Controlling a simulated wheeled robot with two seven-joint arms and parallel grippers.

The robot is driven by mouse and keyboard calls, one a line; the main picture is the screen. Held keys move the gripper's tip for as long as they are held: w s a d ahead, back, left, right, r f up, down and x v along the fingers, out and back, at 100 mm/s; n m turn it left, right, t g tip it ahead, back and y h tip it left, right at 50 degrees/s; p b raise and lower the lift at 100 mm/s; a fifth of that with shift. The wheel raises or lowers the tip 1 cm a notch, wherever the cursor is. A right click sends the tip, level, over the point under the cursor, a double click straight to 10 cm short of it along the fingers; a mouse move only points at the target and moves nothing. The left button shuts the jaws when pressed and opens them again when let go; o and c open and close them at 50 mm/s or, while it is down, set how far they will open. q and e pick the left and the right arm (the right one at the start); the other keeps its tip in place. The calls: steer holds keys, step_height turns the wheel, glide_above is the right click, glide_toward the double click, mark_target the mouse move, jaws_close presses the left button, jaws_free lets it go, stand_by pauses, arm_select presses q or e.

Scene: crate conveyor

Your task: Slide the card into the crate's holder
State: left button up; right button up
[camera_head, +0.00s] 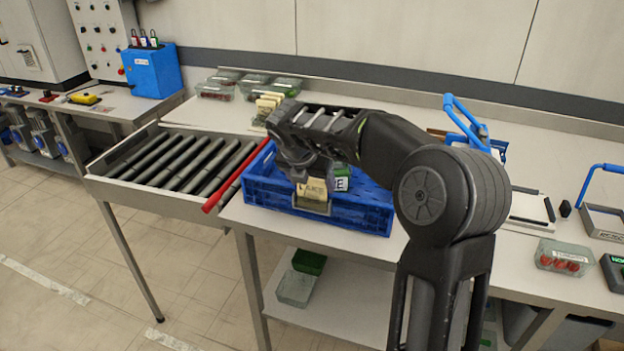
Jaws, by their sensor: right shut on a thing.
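The blue crate (362,217) stands on the white table at the left part of the bench, partly hidden by my right arm. A cream card (313,190) with dark print is at the crate's front wall. A grey holder (312,207) is on that wall, and the card's lower edge is at or just in front of it; I cannot tell whether it is inside. My right gripper (306,179) reaches down over the crate's front and is shut on the card. Its fingers are mostly hidden by the wrist. My left gripper is out of view.
A roller conveyor (182,163) with a red bar (236,177) at its end adjoins the table on the left. A green and white item (342,178) is in the crate. Clear tubs (255,84) and cream packs (268,103) stand behind. Another tub (563,257) sits at right.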

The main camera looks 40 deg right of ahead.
stand_by(0.3)
steer(key=o, duration=1.4)
steer(key=shift+o, duration=0.2)
step_height(320, 180, up, 3)
steer(key=p, duration=0.2)
steer(key=shift+f+p, duration=0.2)
steer(key=shift+p, duration=0.2)
step_height(320, 180, up, 4)
steer(key=p, duration=0.4)
steer(key=shift+r, duration=0.2)
steer(key=shift+f, duration=0.1)
